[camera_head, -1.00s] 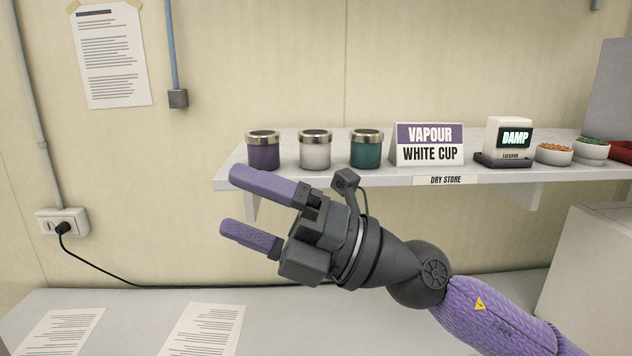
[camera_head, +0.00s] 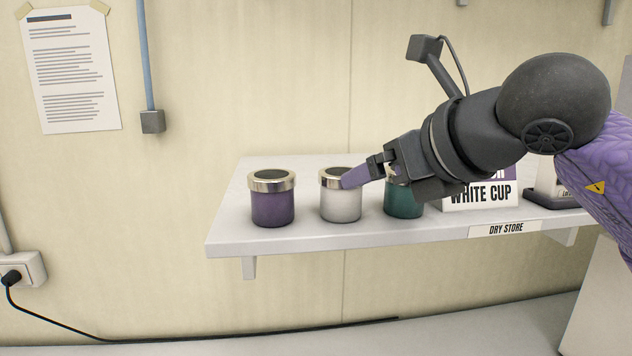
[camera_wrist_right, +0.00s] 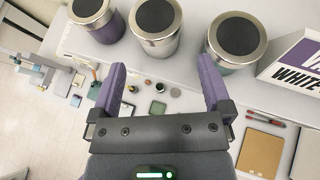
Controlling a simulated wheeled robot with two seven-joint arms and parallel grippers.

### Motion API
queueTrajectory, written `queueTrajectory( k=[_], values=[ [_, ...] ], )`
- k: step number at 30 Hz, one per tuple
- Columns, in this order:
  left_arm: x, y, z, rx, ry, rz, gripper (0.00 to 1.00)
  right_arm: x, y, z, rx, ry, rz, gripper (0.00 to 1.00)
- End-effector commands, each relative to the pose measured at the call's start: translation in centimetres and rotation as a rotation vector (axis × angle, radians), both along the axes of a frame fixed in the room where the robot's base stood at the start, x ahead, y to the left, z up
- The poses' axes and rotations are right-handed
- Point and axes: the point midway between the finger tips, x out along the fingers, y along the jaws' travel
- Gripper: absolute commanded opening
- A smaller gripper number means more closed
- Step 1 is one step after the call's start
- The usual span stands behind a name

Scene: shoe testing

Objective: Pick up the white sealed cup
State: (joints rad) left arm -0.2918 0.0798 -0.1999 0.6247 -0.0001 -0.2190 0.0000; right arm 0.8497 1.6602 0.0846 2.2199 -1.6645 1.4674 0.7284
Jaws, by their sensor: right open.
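The white sealed cup (camera_head: 341,205), with a metal rim and dark lid top, stands upright on the shelf between the purple cup (camera_head: 273,207) and the green cup (camera_head: 404,200). My right gripper (camera_head: 357,177) comes in from the right; a purple finger overlaps the white cup's upper right side in the head view. In the right wrist view the gripper (camera_wrist_right: 161,66) is open and empty, with the white cup (camera_wrist_right: 155,45) ahead of the gap between its fingers. Whether a finger touches the cup I cannot tell. The green cup is partly hidden. My left gripper is not in view.
The shelf (camera_head: 225,232) has a free front strip and a "DRY STORE" label (camera_head: 504,229). The "WHITE CUP" sign (camera_head: 482,196) stands right of the cups, partly behind my arm. The right wrist view shows several small items and a tan notebook (camera_wrist_right: 262,155) lower down.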

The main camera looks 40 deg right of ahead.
Motion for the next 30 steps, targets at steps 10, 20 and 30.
queueTrajectory(
  k=[10, 20, 30],
  values=[
    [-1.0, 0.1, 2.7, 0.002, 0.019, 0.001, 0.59, 5.4, -0.4, -2.4, 0.003, 0.009, 0.002, 1.00],
    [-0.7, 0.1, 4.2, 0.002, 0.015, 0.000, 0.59, 8.6, -0.7, -4.5, -0.001, 0.002, 0.000, 1.00],
    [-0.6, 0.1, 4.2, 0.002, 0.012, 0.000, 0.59, 8.5, -0.7, -4.5, 0.000, 0.003, 0.001, 0.49]
  ],
)
